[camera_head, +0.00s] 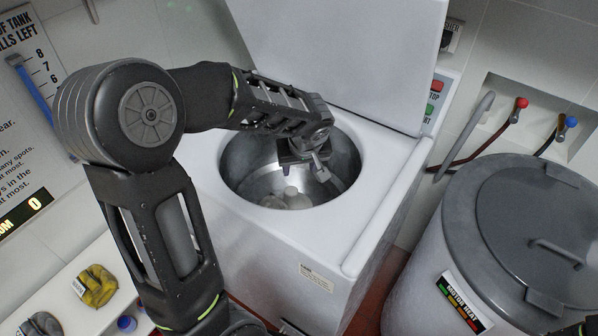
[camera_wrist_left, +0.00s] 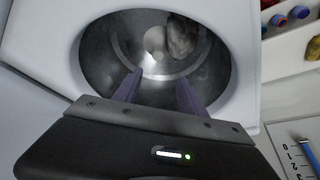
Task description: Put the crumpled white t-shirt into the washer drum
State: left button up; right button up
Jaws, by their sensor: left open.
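The washer drum (camera_head: 243,160) is a round steel tub in the top of a white washer, with its lid up. My left gripper (camera_head: 304,172) points down at the drum mouth, its two fingers apart and nothing between them. In the left wrist view the open fingers (camera_wrist_left: 160,77) reach over the drum (camera_wrist_left: 100,60). A crumpled greyish-white cloth lump (camera_wrist_left: 182,37), apparently the t-shirt, lies in the drum beside the pale round centre post (camera_wrist_left: 154,42). In the head view the lump (camera_head: 272,201) shows only partly behind the near rim. My right gripper is not in view.
The raised lid (camera_head: 340,55) stands behind the drum. A grey lidded tank (camera_head: 420,260) stands at the right, below red and blue taps (camera_head: 521,103). A yellow cloth item (camera_head: 95,285) and a blue-capped container (camera_head: 127,323) sit on the white surface at lower left.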

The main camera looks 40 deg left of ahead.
pick_arm(q)
jog(key=v, duration=0.3)
jog(key=shift+s+d+r, duration=0.1)
jog(key=shift+d+r, duration=0.05)
jog(key=shift+r, duration=0.15)
dwell(0.3)
